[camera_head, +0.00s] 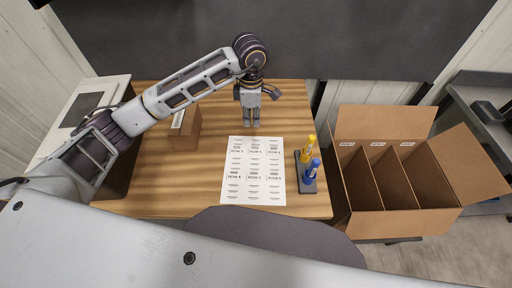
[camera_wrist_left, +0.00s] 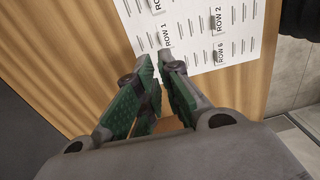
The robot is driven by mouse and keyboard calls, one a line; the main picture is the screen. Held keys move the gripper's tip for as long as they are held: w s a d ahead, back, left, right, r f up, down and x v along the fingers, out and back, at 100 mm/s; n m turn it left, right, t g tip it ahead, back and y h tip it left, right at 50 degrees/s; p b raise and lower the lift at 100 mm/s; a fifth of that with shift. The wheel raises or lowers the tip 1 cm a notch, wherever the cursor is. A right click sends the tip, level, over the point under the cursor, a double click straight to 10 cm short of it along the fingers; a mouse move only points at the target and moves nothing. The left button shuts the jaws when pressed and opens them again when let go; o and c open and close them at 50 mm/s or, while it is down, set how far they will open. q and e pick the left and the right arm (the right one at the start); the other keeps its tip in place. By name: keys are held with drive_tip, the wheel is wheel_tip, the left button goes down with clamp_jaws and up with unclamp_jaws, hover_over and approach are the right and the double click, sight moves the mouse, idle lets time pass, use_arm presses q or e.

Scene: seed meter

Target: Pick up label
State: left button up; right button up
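The white label sheet (camera_head: 254,172) lies flat on the wooden table, printed with rows of small labels. In the left wrist view the sheet (camera_wrist_left: 200,25) shows beyond the fingertips, with "ROW 1", "ROW 2" and "ROW 6" readable. My left gripper (camera_head: 250,123) is above the table at the sheet's far edge, pointing down. In the left wrist view its green-padded fingers (camera_wrist_left: 158,56) are a narrow gap apart, with nothing seen between them. Whether the tips touch the sheet cannot be told. My right gripper is not in view.
A small cardboard box (camera_head: 185,133) stands left of the sheet. A dark holder with a yellow bottle (camera_head: 307,148) and a blue bottle (camera_head: 311,169) stands right of it. An open carton with three compartments (camera_head: 358,222) is right of the table.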

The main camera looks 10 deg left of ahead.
use_arm(q)
drive_tip(key=p, duration=0.1)
hover_over(252, 146)
drive_tip(key=shift+w+f, duration=0.1)
drive_tip(key=shift+f, duration=4.2)
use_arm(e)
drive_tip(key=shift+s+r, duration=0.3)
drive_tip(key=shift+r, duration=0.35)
use_arm(q)
drive_tip(key=shift+f, duration=0.1)
drive_tip(key=shift+d+f+p, duration=0.15)
drive_tip(key=shift+f+p, duration=0.4)
drive_tip(key=shift+f, duration=0.25)
drive_tip(key=shift+f+p, duration=0.4)
drive_tip(key=shift+f, duration=1.25)
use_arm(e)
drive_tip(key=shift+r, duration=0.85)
